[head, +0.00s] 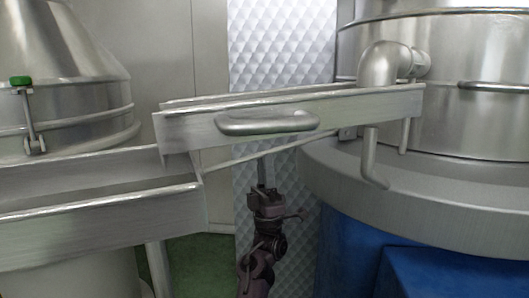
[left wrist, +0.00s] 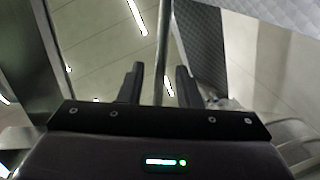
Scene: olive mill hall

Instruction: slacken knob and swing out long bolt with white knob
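My left gripper (head: 263,173) points upward below the raised metal trough, in front of the quilted metal wall. In the left wrist view its two fingers (left wrist: 160,85) stand apart with a gap between them, and nothing is held. A thin rod shows in line with that gap; I cannot tell how far beyond the fingers it is. No white knob shows in either view. A bolt with a green knob (head: 20,81) stands nearly upright on the left vessel's flange, well away from the gripper. My right gripper is out of view.
The raised trough (head: 380,103) with a rounded handle (head: 267,123) spans above my left gripper. A lower trough (head: 100,220) lies at left. A steel vessel (head: 440,115) with a bent pipe (head: 383,65) stands at right, above a blue base (head: 350,255). Green floor (head: 200,262) shows at the bottom.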

